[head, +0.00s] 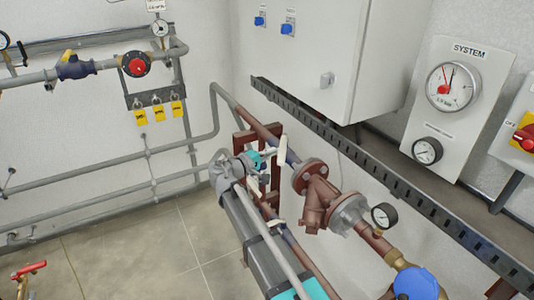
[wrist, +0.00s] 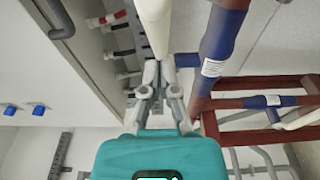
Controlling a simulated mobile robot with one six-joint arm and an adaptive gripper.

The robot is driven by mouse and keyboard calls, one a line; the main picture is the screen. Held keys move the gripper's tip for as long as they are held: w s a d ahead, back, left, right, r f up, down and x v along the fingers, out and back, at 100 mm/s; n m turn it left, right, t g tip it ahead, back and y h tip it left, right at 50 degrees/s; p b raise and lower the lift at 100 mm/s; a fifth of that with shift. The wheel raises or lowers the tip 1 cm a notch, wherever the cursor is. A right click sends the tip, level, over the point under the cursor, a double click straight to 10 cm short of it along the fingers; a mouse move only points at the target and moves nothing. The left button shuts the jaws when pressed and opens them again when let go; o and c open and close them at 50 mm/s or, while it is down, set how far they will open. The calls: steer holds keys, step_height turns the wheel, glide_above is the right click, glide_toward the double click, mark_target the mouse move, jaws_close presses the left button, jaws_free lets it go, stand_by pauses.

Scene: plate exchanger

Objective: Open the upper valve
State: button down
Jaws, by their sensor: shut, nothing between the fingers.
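A cream-coloured lever handle (head: 282,150), which looks like the upper valve's, stands upright in front of the dark red pipework in the head view. In the wrist view this handle (wrist: 154,28) runs down from the top edge to just ahead of my fingertips. My gripper (wrist: 158,68) is shut and empty, its tips close to the handle's end; I cannot tell whether they touch. In the head view my gripper (head: 266,178) is small and partly hidden among the pipes. A second cream handle (wrist: 304,118) shows lower right in the wrist view. The valve bodies are mostly hidden.
A white cabinet (head: 310,60) and a dark slotted rail (head: 350,160) lie behind and to the right. A flanged dark red pipe (head: 318,200) with a pressure gauge (head: 384,216) is close to my arm's right. Tiled floor (head: 175,245) is clear at left.

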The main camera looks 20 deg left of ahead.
steer(key=shift+d+n+t+y, duration=0.3)
steer(key=shift+d+n+y, duration=0.1)
steer(key=shift+d+y, duration=0.1)
stand_by(0.3)
